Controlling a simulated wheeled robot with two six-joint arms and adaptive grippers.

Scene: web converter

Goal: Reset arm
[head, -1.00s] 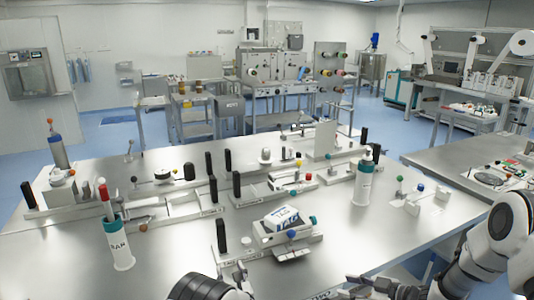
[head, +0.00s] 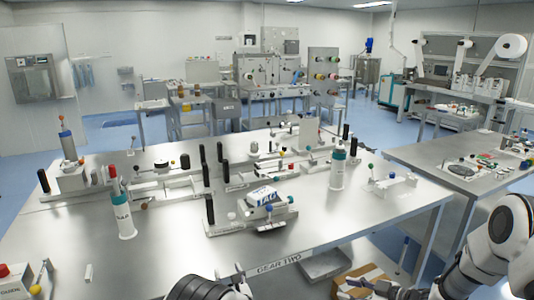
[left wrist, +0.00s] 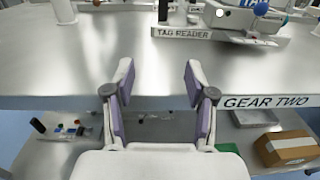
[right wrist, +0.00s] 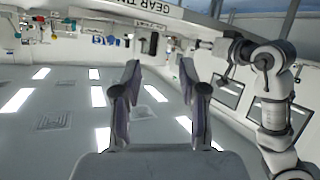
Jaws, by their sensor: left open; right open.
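My left gripper (head: 238,284) is low in the head view, at the front edge of the steel table (head: 360,222). In the left wrist view its two fingers (left wrist: 158,78) are apart with nothing between them, in front of the edge marked GEAR TWO. My right gripper (head: 368,287) is at the bottom of the head view, right of the left one, over the lower shelf area. In the right wrist view its fingers (right wrist: 160,75) are apart and empty, with ceiling lights behind them. One of my arms shows at the right there.
The tag reader (left wrist: 182,33) stands on the table with a white block. White bottles with green collars (head: 338,170) (head: 122,218) stand on either side. Below the edge are a cardboard box (head: 362,281) and a grey tray (head: 322,264). A second table (head: 425,160) is at the right.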

